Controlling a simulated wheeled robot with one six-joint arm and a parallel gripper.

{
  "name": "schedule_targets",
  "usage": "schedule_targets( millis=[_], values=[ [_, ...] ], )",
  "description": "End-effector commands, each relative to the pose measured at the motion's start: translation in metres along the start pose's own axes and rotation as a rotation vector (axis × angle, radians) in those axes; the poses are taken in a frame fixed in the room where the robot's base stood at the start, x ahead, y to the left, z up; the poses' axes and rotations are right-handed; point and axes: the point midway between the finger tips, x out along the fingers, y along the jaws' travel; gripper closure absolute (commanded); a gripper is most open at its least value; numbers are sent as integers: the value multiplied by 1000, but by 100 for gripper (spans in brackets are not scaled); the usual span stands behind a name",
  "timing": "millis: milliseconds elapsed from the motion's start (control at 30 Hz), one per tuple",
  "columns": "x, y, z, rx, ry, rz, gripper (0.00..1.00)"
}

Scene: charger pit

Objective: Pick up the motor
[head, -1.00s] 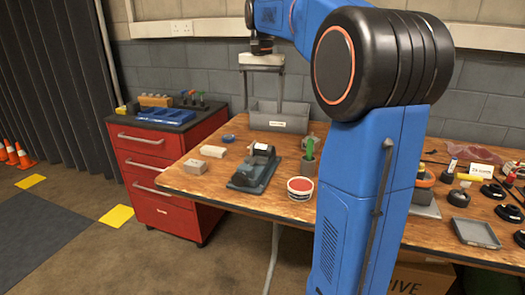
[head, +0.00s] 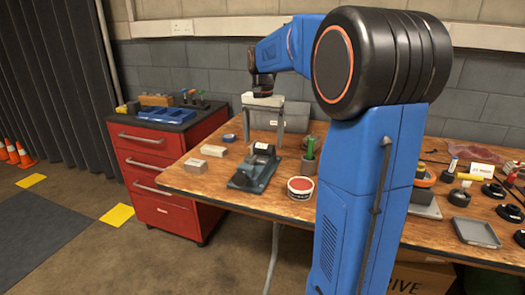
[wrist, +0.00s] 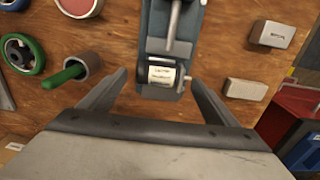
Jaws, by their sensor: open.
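The motor is most likely the dark cylinder (head: 262,149) with a white label, seated at the far end of a grey-blue fixture (head: 250,178) on the wooden bench. In the wrist view the labelled cylinder (wrist: 163,76) shows at the near end of the fixture (wrist: 168,20). My gripper (head: 263,143) is open and points down, with its fingers near the cylinder. In the wrist view my gripper (wrist: 158,78) has one finger to either side of the cylinder, with gaps on both sides. Nothing is held. The exact height of the fingertips over the cylinder cannot be told.
A cup with a green-handled tool (head: 309,157) and a round red-topped tub (head: 300,187) stand right of the fixture. Two pale blocks (head: 213,150) (head: 195,165) and a blue tape roll (head: 229,138) lie left. A grey bin (head: 296,118) stands behind. The bench's front left is clear.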

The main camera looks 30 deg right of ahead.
Motion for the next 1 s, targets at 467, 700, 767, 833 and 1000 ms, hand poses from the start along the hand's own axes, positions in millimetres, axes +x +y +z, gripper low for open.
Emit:
schedule_targets(
  millis=[467,700,767,833,1000],
  values=[
    [11,0,0,0,1,-1,39],
    [11,0,0,0,2,-1,73],
    [11,0,0,0,2,-1,73],
    [10,0,0,0,2,-1,73],
    [-4,0,0,0,3,-2,74]
  ],
)
